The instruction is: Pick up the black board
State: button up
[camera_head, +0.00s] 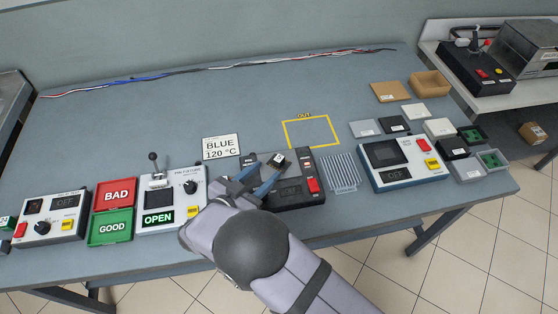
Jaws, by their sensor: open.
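A small black piece with a pale label (279,160), which looks like the black board, sits on the dark unit in the middle front of the table. My gripper (262,177) reaches over the left part of that unit. Its two bluish fingers are apart, close to the black piece, with nothing seen held between them. I cannot tell whether a finger touches the piece. My wrist and gripper hide the left part of the unit. Another flat black piece with a label (397,124) lies at the right among similar flat pieces.
The pin fixture (158,216) reading OPEN stands left. A yellow outlined OUT area (311,132) behind is empty.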

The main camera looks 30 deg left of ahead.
aim_at(276, 162)
jog(key=shift+p+x, duration=1)
jog(key=shift+x, duration=1.8)
grip_shut()
